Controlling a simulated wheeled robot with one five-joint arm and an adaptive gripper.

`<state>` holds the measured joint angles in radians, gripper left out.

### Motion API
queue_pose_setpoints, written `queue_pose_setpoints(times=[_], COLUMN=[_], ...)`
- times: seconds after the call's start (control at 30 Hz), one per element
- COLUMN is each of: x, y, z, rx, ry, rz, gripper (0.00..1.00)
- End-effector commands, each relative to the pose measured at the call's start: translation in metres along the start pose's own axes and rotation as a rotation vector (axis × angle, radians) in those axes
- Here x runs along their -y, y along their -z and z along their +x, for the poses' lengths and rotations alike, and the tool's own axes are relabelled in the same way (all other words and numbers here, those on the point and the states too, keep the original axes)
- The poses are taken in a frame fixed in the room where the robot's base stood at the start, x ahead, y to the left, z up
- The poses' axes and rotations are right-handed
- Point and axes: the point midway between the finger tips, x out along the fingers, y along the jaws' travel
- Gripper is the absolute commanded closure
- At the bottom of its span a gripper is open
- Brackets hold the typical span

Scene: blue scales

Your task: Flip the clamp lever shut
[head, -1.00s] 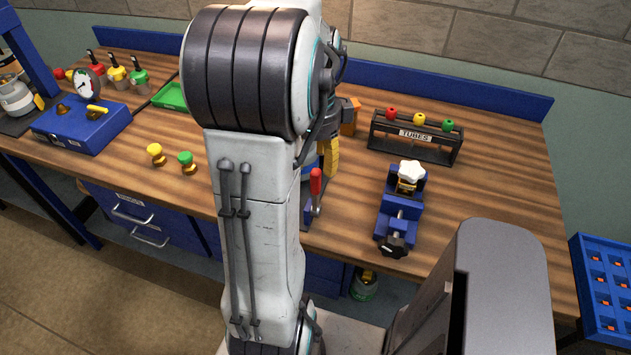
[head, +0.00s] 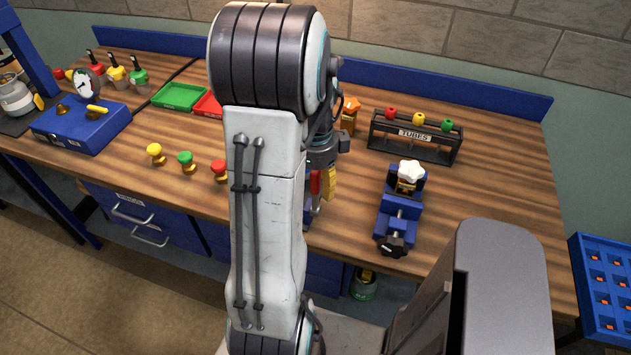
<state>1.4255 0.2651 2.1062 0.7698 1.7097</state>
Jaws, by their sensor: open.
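The clamp lever has a red handle (head: 315,182) and stands upright near the front edge of the bench, just right of my arm. A little of its blue base (head: 307,213) shows; my arm hides the rest. My gripper (head: 325,187) points down at the handle, with one yellow finger close on its right side. The other finger is not clearly visible. The gripper is open; I cannot tell whether it touches the handle.
A blue vise (head: 399,212) with a white star knob stands to the right. A black tube rack (head: 414,143) is behind it. Several coloured knobs and a blue gauge box (head: 82,128) are on the left. Bare wood lies right of the vise.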

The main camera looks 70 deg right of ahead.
Motion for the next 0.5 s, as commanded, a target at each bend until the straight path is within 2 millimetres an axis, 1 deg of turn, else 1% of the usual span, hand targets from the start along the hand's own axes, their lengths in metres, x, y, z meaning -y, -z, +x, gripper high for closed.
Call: queue_pose_setpoints(times=[0.1,0.13,0.5], x=[-0.0001,-0.0001,0.0000], y=[0.0000,0.0000,0.0000], z=[0.0001,0.0001,-0.0001], rx=[0.000,0.000,0.000], ry=[0.000,0.000,0.000], rz=[0.000,0.000,0.000], gripper=[0.50,0.48,0.81])
